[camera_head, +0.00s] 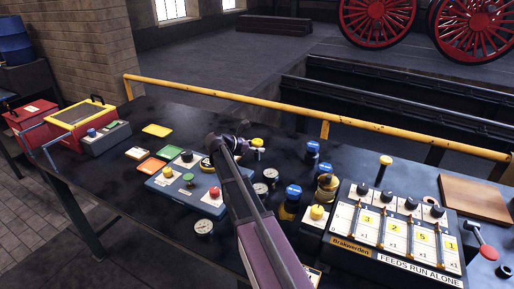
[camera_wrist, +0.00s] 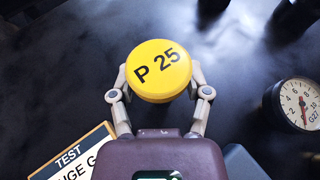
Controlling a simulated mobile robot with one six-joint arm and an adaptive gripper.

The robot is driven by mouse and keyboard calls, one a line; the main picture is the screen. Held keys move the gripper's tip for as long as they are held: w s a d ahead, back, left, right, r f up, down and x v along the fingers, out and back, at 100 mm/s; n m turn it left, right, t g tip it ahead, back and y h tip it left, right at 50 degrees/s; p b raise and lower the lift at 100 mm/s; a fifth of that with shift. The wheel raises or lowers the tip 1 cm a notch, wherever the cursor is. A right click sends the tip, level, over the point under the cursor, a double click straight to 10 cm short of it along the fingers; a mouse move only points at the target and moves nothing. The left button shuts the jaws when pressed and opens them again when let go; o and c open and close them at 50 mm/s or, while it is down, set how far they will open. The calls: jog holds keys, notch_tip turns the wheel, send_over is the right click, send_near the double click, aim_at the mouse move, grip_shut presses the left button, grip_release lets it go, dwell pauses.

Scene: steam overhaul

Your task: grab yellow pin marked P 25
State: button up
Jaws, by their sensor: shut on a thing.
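The yellow pin marked P 25 (camera_wrist: 159,70) has a round yellow top with black lettering, facing the wrist camera. My gripper (camera_wrist: 159,82) is shut on it, with one finger against each side of the round top. In the head view the yellow pin (camera_head: 257,142) shows small at the end of my arm, beside my gripper (camera_head: 246,140). The lower part of the pin is hidden under its top in the wrist view, so I cannot tell whether it touches the table.
A dial gauge marked G27 (camera_wrist: 300,103) stands to the right of the pin. A blue panel with coloured knobs (camera_head: 164,187) lies left of my arm. Blue-topped pieces (camera_head: 312,149) and a lever panel (camera_head: 393,236) stand to the right. A yellow rail (camera_head: 300,117) runs behind the table.

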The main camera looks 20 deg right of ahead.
jog(key=shift+r+p, duration=4.3)
jog(key=shift+r, duration=0.3)
